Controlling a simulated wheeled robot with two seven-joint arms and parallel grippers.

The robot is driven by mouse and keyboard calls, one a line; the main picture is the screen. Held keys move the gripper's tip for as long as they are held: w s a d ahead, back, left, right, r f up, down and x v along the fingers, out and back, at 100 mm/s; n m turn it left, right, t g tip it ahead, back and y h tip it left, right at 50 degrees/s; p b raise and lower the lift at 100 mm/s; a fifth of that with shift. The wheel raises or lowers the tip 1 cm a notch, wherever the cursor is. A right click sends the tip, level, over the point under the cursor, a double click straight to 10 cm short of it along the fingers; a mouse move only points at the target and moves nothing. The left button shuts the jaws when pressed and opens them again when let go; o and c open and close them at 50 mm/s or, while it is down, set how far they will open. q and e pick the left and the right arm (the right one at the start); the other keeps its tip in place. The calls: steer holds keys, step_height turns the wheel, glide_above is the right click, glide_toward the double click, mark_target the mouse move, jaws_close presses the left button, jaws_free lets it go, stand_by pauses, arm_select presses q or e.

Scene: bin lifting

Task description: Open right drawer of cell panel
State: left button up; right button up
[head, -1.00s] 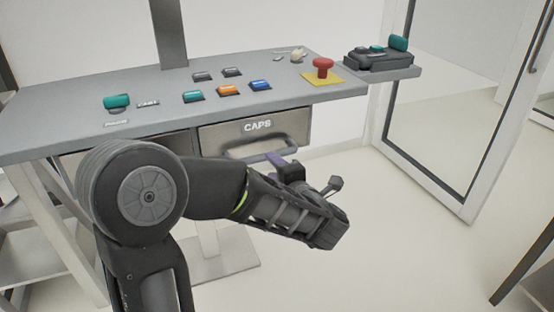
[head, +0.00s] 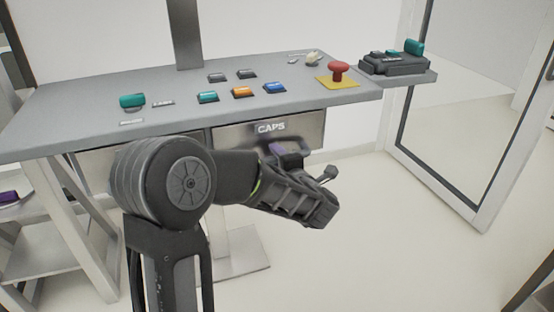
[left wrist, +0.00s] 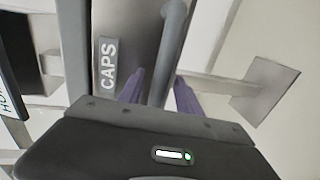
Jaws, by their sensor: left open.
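The right drawer (head: 235,135) of the cell panel (head: 310,103) has a grey metal front marked CAPS and looks shut. Its bar handle (left wrist: 172,40) shows in the left wrist view. My left gripper (left wrist: 160,92) is open, its two purple fingers on either side of the handle's line. I cannot tell whether they touch the bar. In the head view my left gripper (head: 284,152) is in front of the drawer, and my forearm and hand cover part of the handle. My right gripper is not in view.
On the panel top are coloured buttons (head: 243,91), a red emergency knob (head: 339,70) on a yellow plate and a teal switch (head: 132,100). A dark device (head: 395,64) sits on a side shelf. A glass door (head: 470,110) stands at the right. The floor below is clear.

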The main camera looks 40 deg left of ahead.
arm_select(q)
jaws_close()
stand_by(0.5)
stand_by(1.0)
